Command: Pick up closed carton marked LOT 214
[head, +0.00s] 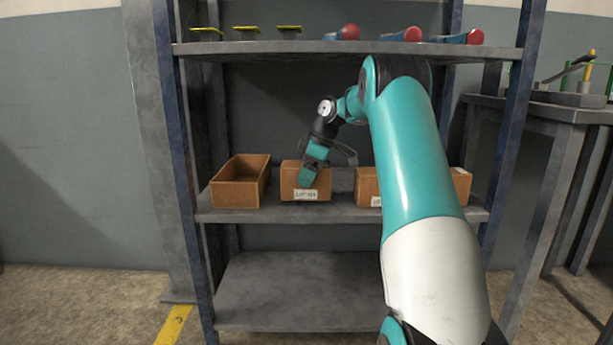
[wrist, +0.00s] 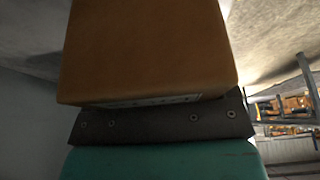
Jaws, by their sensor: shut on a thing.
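A closed brown carton (head: 291,178) with a white label stands on the middle shelf in the head view. The label is small but seems to read LOT 214. My gripper (head: 311,174) is at this carton and shut on it, covering part of its top and front. In the wrist view the carton (wrist: 145,50) fills the upper middle, close against the dark gripper edge, with its label edge just showing. I cannot tell whether the carton is clear of the shelf.
An open empty carton (head: 239,184) stands to the left on the middle shelf (head: 345,213). Another labelled carton (head: 368,186) is to the right, partly behind my arm. The upper shelf (head: 290,47) holds yellow-topped and red-and-blue items. The lower shelf (head: 290,290) looks empty. A grey table (head: 570,113) stands at right.

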